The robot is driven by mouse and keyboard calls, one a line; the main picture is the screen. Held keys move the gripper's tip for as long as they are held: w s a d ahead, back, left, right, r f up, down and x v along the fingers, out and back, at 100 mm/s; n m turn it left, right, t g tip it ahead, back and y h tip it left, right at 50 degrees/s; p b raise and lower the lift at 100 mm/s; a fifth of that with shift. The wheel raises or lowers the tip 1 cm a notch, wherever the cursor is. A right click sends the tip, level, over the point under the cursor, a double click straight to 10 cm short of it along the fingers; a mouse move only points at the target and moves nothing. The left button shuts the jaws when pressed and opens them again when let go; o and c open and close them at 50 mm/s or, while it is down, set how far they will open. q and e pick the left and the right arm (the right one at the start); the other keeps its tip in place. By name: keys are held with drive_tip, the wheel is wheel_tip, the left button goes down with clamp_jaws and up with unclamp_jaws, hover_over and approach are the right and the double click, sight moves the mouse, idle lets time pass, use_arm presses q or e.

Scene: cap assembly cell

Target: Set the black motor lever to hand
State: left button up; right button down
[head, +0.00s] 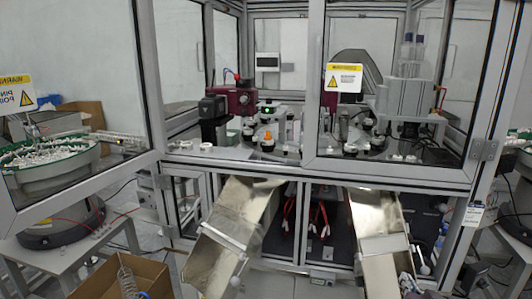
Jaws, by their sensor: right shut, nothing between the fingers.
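A dark red machine unit (238,99) stands inside the glazed cell, left of the middle. A black block (212,107) sits at its left end and may be the motor. I cannot make out a lever on it or its setting; it is too small. My right gripper seems to be the small dark shape (410,287) at the bottom edge, right of the middle. It is shut and empty, low in front of the cell and far from the dark red unit. My left gripper is not in view.
The cell's left door (146,75) stands open. Two metal chutes (232,232) (378,225) slope out from below the cell's deck. A green-rimmed bowl feeder (50,155) is at left. An open cardboard box (90,283) stands at lower left. A warning sign (344,78) hangs on the cell.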

drive_tip(key=s+a+f+n+g+y, duration=0.1)
drive_tip(key=s+a+f+n+g, duration=0.35)
drive_tip(key=s, duration=0.65)
drive_tip(key=s+a+f+n+g+y, duration=0.1)
drive_tip(key=s+a+f+g, duration=0.2)
drive_tip(key=s+a+f, duration=0.65)
drive_tip(key=s+a+f+n+g+y, duration=0.2)
drive_tip(key=s+f+n+g, duration=0.15)
drive_tip(key=s, duration=0.95)
wheel_tip(320, 180, down, 24)
drive_tip(key=s, duration=0.2)
drive_tip(key=s+d+f+g, duration=0.2)
drive_tip(key=s+d+f, duration=0.1)
drive_tip(key=s+f, duration=1.4)
drive_tip(key=shift+f+m+h, duration=0.3)
drive_tip(key=shift+f, duration=0.1)
